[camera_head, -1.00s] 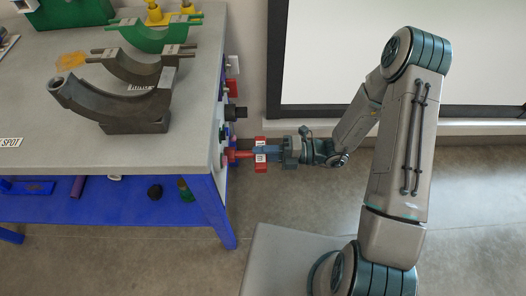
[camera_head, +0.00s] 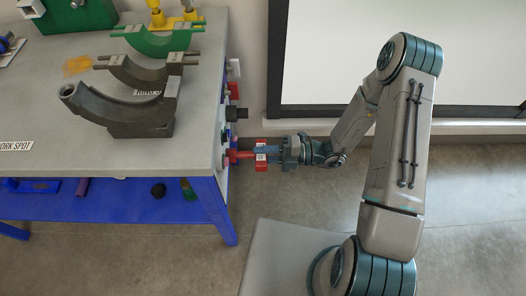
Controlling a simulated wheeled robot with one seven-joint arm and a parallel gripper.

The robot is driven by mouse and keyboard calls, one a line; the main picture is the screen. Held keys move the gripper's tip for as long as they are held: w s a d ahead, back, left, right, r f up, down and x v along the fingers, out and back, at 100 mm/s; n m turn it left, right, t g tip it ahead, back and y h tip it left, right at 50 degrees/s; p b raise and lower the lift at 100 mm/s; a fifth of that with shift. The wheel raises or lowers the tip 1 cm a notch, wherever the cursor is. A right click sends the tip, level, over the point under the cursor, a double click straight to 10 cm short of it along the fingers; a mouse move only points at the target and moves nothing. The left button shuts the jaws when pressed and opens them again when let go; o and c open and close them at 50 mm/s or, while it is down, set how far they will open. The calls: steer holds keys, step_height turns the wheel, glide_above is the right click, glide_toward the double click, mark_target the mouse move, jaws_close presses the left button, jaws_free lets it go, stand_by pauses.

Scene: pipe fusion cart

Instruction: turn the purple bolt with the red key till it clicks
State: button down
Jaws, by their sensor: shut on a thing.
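The red key (camera_head: 238,155) points left into the side panel of the cart, its shaft level. Its crosswise red handle with a white label is at the right end of the shaft. My gripper (camera_head: 262,152) is shut on this handle, reaching in from the right. The key's left tip meets the panel beside the cart's right edge. The purple bolt cannot be made out; the key's tip and the steep angle on the panel hide that spot. Whether the key is fully seated on it cannot be told.
The cart's side panel (camera_head: 222,132) carries a black knob (camera_head: 238,113) and other small fittings above the key. Curved grey (camera_head: 120,112) and green (camera_head: 155,42) metal pieces stand on the cart top (camera_head: 50,110).

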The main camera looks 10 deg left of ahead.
steer(key=shift+m+p, duration=1.6)
steer(key=shift+m, duration=0.1)
steer(key=shift+m+p, duration=1.25)
steer(key=shift+m, duration=0.45)
steer(key=shift+m+p, duration=0.3)
steer(key=shift+m, duration=0.1)
steer(key=shift+m+p, duration=0.35)
steer(key=shift+m, duration=0.45)
steer(key=shift+m+p, duration=0.45)
steer(key=shift+m, duration=1.15)
